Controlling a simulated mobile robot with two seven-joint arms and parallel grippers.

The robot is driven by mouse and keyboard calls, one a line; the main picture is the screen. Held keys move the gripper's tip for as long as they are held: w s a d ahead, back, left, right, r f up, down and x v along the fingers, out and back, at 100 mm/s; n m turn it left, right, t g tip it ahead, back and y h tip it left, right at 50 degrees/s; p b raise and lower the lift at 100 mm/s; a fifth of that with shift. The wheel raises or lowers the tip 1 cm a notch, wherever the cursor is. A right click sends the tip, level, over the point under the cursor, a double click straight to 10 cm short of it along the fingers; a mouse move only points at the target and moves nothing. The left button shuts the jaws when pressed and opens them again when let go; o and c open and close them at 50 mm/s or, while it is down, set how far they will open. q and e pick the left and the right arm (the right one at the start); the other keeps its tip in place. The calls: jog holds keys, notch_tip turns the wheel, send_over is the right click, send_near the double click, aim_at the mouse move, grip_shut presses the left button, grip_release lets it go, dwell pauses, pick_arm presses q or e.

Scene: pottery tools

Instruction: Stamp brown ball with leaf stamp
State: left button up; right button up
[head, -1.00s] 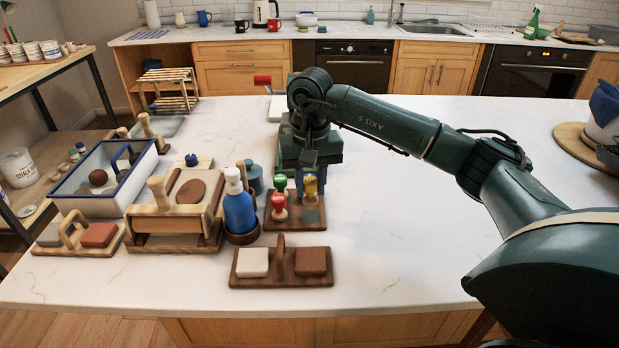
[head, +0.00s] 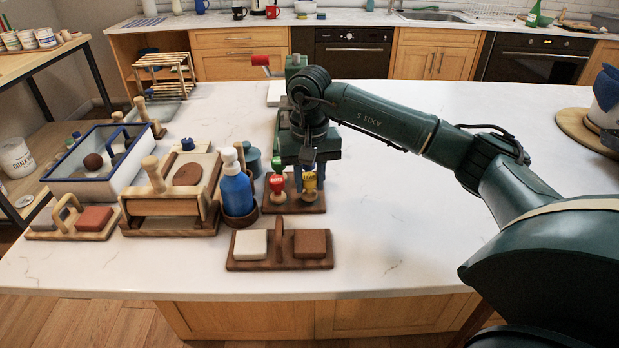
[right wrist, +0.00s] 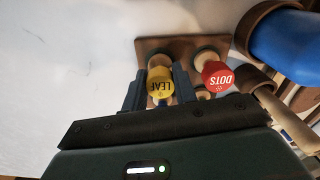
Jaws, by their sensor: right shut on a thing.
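My right gripper (head: 309,177) is shut on the leaf stamp (head: 310,183), which has a yellow top. In the right wrist view the yellow top marked LEAF (right wrist: 160,88) sits between my two fingers (right wrist: 158,75). The stamp is upright at the dark wooden stamp rack (head: 293,207); I cannot tell whether it still touches it. A brown ball (head: 93,161) lies in the white tray with the blue rim (head: 60,187), far to the left of my gripper. My left gripper is not in view.
The red DOTS stamp (head: 277,187) stands close beside the leaf stamp. A blue bottle (head: 237,190) is left of the rack.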

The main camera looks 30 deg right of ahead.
jog(key=shift+f, duration=0.25)
jog(key=o, duration=1)
jog(key=shift+o, duration=0.2)
